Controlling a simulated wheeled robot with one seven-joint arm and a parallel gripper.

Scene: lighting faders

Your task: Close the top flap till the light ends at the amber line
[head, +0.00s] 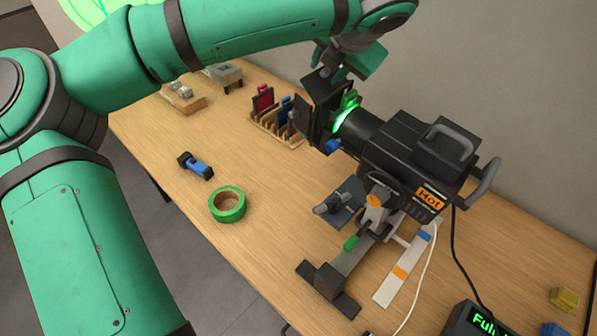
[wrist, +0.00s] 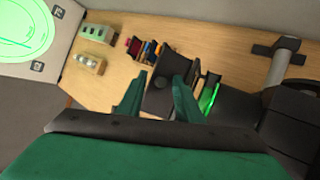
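The black stage lamp (head: 405,150) stands on the table, with a lit green ring at its front. Dark flaps (head: 318,105) surround its front opening, and the top flap (wrist: 165,98) shows dark between my fingers in the wrist view. My gripper (head: 335,72) is just above the flaps; in the wrist view its green fingers (wrist: 160,82) are apart on either side of the flap. I cannot tell whether they touch it. The green light patch (wrist: 22,25) falls on a pale board at upper left, crossed by a thin line. No amber line can be made out.
A wooden rack with colour filters (head: 275,122) is behind the flaps. The lamp's stand foot (head: 327,283) and a display box (head: 478,320) are at the front.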

